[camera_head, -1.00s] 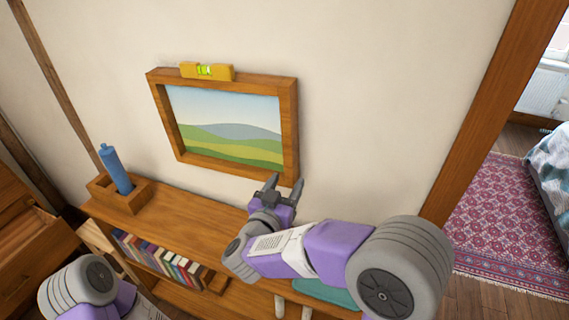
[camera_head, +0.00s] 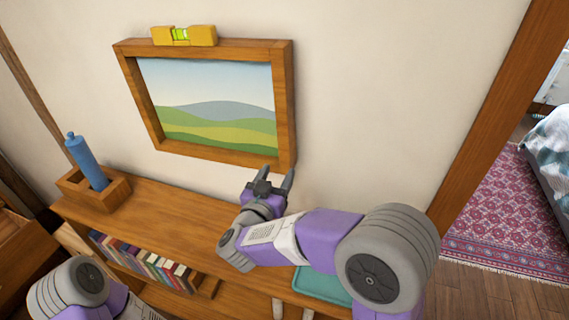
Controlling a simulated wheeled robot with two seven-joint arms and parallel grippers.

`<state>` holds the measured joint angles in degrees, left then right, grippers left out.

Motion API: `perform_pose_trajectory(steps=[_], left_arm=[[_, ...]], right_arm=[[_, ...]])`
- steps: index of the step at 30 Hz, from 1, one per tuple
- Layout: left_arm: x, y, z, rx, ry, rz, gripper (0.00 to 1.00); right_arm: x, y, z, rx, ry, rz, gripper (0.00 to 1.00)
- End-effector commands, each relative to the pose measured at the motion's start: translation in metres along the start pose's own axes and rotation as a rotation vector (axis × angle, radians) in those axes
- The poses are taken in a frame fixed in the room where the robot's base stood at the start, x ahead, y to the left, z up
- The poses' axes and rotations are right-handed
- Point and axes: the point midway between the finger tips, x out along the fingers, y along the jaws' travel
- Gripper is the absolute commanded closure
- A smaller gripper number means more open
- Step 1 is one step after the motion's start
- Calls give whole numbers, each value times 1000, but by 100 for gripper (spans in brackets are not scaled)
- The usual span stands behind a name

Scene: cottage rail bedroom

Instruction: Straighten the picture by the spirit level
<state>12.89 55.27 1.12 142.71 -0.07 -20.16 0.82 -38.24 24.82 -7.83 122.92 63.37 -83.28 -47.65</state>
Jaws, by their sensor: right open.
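The picture (camera_head: 215,105), a green hill landscape in a wooden frame, hangs on the cream wall. A yellow spirit level (camera_head: 199,36) with a green vial rests on the frame's top edge, left of its middle. I cannot read the bubble's exact place. My right gripper (camera_head: 275,180) is open and empty, its two fingers pointing up just below the frame's lower right corner. Whether a fingertip touches the frame, I cannot tell. Of my left arm, only a part shows at the lower left; its gripper is out of view.
A wooden shelf unit (camera_head: 165,205) stands below the picture, with a row of books (camera_head: 145,262) inside. A blue bottle (camera_head: 86,160) leans in a wooden box (camera_head: 115,193) on its left end. A teal tray (camera_head: 320,284) lies at the right, partly behind my right arm.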

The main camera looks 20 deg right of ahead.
Motion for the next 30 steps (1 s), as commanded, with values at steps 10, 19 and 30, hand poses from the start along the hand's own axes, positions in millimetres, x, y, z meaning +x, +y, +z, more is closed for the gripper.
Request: perform_pose_trajectory(steps=[10, 19, 30], left_arm=[[-5, 2, 0, 0, 1, 0, 57], [-5, 2, 0, 0, 1, 0, 57], [-5, 2, 0, 0, 0, 0, 57]], right_arm=[[53, 1, -1, 0, 0, 4, 43], [63, 1, -1, -1, 1, 1, 43], [63, 1, -1, -1, 1, 1, 82]])
